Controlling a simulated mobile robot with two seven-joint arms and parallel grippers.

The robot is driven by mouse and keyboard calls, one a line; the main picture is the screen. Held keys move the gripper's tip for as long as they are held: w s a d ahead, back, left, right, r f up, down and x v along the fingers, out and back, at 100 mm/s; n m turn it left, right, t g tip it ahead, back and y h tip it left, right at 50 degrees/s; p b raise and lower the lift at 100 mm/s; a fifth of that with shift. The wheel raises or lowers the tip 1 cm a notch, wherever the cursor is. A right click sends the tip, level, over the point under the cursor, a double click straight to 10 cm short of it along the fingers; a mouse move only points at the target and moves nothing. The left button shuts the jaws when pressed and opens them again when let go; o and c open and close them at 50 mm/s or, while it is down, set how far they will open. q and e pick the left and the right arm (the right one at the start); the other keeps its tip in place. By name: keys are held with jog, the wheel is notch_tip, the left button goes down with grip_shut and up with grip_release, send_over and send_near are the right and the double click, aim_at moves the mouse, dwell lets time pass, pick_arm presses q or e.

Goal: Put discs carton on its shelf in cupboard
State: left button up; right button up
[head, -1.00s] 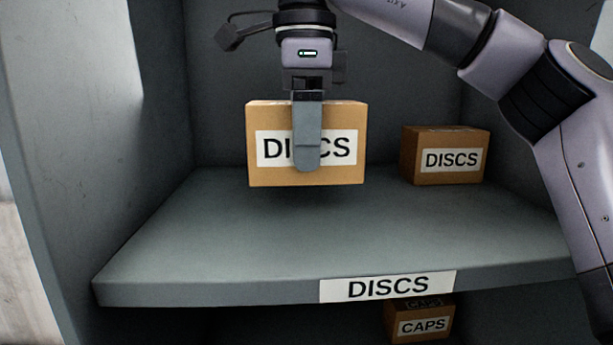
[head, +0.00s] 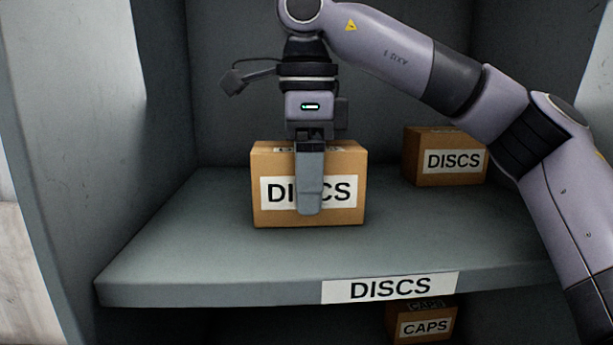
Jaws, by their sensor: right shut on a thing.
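A brown discs carton (head: 345,210) with a white DISCS label is at the left middle of the cupboard shelf (head: 200,268), whose front edge carries a DISCS label. My right gripper (head: 309,185) comes from above and is shut on the carton, with one finger over the front label. The carton is upright and its base is at or just above the shelf top; I cannot tell whether it touches. The gripper's other finger is hidden behind the carton. My left gripper is not in view.
A second DISCS carton (head: 443,162) stands further back at the right on the same shelf. A CAPS carton (head: 424,325) sits on the level below. The cupboard's left wall (head: 80,130) bounds the shelf, with free shelf room left of the held carton.

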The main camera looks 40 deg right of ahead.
jog(key=o, duration=1.3)
jog(key=shift+f, duration=0.1)
jog(key=shift+r, duration=6.15)
